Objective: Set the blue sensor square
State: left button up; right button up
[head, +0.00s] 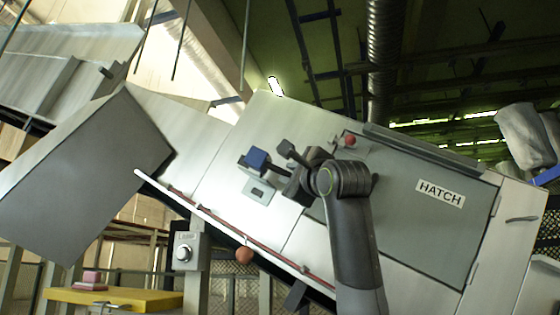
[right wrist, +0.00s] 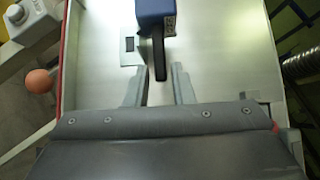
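The blue sensor (head: 256,158) sits on the pale panel of a large tilted machine. In the right wrist view the blue sensor (right wrist: 155,10) is cut off by the top edge, and a dark bar (right wrist: 159,58) sticks out of it towards me. A light plate with a dark slot (right wrist: 129,45) lies beside it. I cannot tell whether the sensor is exactly square to the panel. My right gripper (head: 279,166) is just right of the sensor. In the wrist view its fingers (right wrist: 160,70) are apart, with the bar's near end between the tips and a gap on each side. My left gripper is not visible.
A grey door marked HATCH (head: 420,205) and a red knob (head: 350,141) are right of the sensor. A grey box with a round knob (head: 184,252) and a yellow table (head: 130,299) stand lower left.

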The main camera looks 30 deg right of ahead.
aim_at(280, 173)
jog(key=p+x, duration=0.2)
jog(key=x, duration=0.2)
jog(key=shift+w+r, duration=0.1)
jog(key=shift+r, duration=0.15)
jog(key=shift+p+x, duration=0.75)
jog(key=shift+x, duration=0.15)
jog(key=shift+w+f, duration=0.1)
jog(key=shift+f, duration=0.05)
jog(key=shift+d, duration=0.1)
grip_shut()
